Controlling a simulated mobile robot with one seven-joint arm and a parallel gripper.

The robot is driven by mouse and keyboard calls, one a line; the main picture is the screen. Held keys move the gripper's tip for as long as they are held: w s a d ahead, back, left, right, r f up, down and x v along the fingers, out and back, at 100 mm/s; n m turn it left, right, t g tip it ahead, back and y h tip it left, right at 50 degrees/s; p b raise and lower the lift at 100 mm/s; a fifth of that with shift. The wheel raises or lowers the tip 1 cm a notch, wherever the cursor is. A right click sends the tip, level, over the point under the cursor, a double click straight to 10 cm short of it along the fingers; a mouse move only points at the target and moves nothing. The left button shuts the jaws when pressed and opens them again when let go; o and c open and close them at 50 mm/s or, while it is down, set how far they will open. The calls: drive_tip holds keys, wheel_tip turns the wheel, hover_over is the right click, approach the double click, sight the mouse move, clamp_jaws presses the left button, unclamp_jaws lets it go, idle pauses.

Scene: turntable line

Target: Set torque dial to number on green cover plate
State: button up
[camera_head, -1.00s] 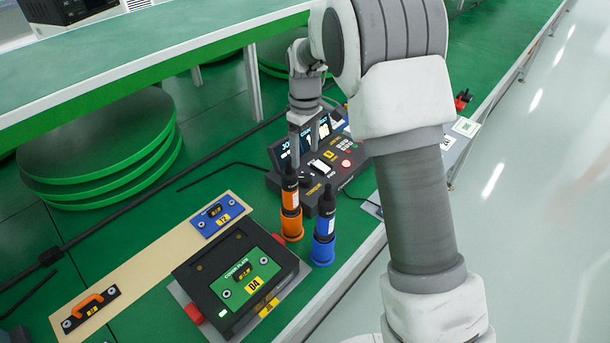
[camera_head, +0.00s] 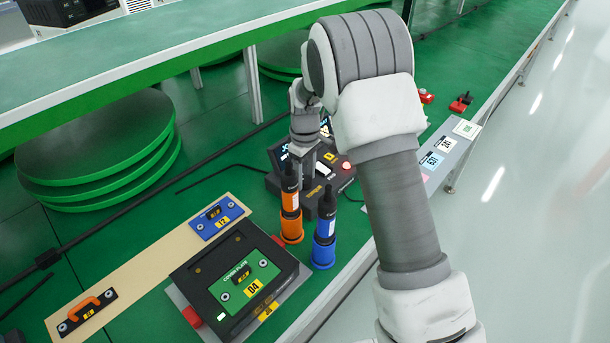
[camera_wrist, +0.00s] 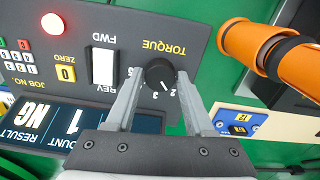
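The black torque dial (camera_wrist: 160,74) sits on the dark control box, which also shows in the head view (camera_head: 342,178). Its white pointer mark points between the printed 2 and 3, though I cannot read it exactly. My gripper (camera_wrist: 160,72) is open, with one finger on each side of the dial and small gaps visible; in the head view my gripper (camera_head: 306,168) is over the box. The fingers cover some scale numbers. The green cover plate (camera_head: 236,290) lies on a black fixture and bears a yellow label that reads like 04 or D4.
An orange driver (camera_head: 291,228) and a blue driver (camera_head: 324,250) stand upright in front of the box. A blue plate (camera_head: 205,228) marked 12 and a black plate with an orange handle (camera_head: 88,309) lie on a tan strip. A shelf (camera_head: 180,60) runs behind.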

clamp_jaws()
drive_tip(key=shift+m, duration=0.3)
drive_tip(key=m, duration=0.2)
drive_tip(key=shift+m+p, duration=0.4)
drive_tip(key=m, duration=0.4)
drive_tip(key=shift+r+m+p, duration=0.1)
drive_tip(key=shift+m+p, duration=0.2)
drive_tip(key=shift+p, duration=0.1)
drive_tip(key=m+p, duration=0.1)
drive_tip(key=m, duration=0.3)
drive_tip(key=shift+m, duration=1.9)
